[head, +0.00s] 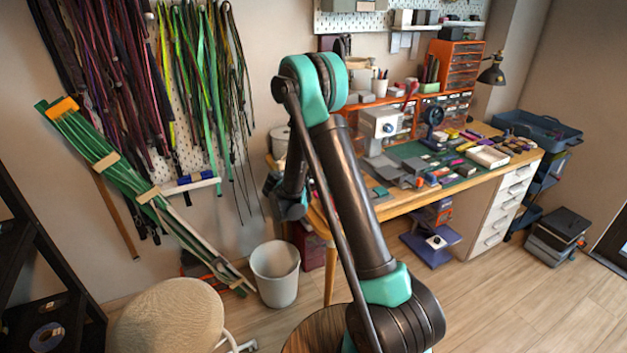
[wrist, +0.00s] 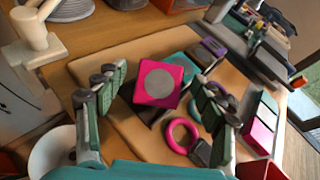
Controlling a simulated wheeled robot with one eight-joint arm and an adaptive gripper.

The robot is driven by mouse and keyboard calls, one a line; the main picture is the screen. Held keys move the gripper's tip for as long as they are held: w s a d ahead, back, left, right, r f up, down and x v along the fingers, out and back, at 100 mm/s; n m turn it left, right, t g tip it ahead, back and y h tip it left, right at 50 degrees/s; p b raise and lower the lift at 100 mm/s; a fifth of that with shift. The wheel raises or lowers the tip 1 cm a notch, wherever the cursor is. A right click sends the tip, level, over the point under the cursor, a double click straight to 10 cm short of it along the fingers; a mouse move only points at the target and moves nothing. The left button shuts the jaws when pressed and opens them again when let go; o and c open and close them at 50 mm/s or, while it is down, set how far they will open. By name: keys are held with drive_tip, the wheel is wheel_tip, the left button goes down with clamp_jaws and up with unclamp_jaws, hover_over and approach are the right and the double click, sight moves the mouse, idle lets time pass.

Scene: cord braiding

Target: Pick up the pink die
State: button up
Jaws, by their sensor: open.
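The pink die (wrist: 147,94) shows in the wrist view as a bright pink block with a round grey spot on its top face. It sits near the middle of a tan board, with a dark item partly hidden under or behind it. My gripper (wrist: 163,82) is open, with one green-padded finger on each side of the die in the picture. I see gaps between the die and both fingers. In the head view my arm hides most of the gripper, and I cannot pick out the die there.
A pink ring (wrist: 182,136) lies near the die, with teal and dark blocks around it. Another pink block (wrist: 260,136) is at the right. A white stand (wrist: 36,35) rises at the left. In the head view, a crowded workbench (head: 405,208) stands at the right and a bin (head: 276,274) below.

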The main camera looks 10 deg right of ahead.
drive_tip(key=c, duration=1.5)
wheel_tip(320, 180, up, 20)
